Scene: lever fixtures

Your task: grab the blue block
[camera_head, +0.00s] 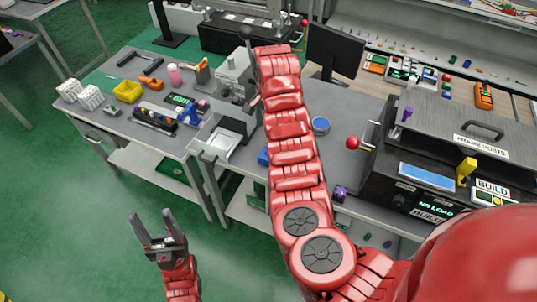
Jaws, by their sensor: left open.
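A blue block (263,157) shows as a small patch on the grey worktop, just left of my raised right arm. The arm covers part of it, so its full shape cannot be told. My left gripper (152,228) is at the lower left, over the green floor in the picture. Its two fingers are spread and empty, well apart from the block. My right arm rises across the middle of the view. Its gripper cannot be made out at the far end.
A black machine with a red-knobbed lever (353,143) stands on the right. A grey machine (235,78) stands behind the arm on the left. A yellow bin (128,92) and several tools crowd the left table.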

